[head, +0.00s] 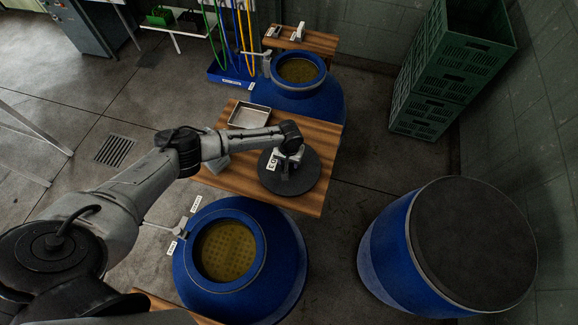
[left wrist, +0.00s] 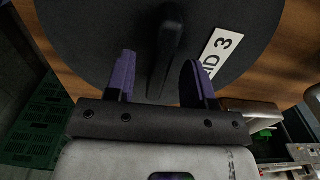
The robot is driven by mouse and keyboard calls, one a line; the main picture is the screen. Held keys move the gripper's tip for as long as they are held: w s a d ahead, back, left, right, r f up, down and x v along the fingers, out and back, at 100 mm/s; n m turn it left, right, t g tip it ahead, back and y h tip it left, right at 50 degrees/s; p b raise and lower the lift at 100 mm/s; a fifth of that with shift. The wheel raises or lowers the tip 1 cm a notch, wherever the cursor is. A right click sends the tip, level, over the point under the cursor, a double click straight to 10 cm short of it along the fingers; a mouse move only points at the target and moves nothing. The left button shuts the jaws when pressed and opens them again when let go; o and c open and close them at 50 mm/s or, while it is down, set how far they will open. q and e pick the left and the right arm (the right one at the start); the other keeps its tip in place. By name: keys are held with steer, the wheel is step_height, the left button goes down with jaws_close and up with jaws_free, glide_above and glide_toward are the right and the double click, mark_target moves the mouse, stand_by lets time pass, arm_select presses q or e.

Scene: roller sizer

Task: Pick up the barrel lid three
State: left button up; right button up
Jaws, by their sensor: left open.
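The barrel lid three (head: 308,180) is a dark round disc lying flat on a wooden table (head: 312,205). A dark bar handle (left wrist: 167,50) stands up from the lid's middle. My left gripper (head: 289,162) is over the lid. In the left wrist view its two purple fingers (left wrist: 158,65) are open, one on each side of the handle, with gaps visible. My right gripper is not in view.
A metal tray (head: 249,116) sits on the same table. Open blue barrels with yellow contents stand in front (head: 280,270) and behind (head: 325,105). A blue barrel with a dark top (head: 385,260) stands right. Green crates (head: 428,90) are stacked by the wall.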

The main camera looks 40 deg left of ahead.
arm_select(q)
steer(key=shift+f, duration=0.2)
stand_by(0.4)
jaws_close()
stand_by(0.5)
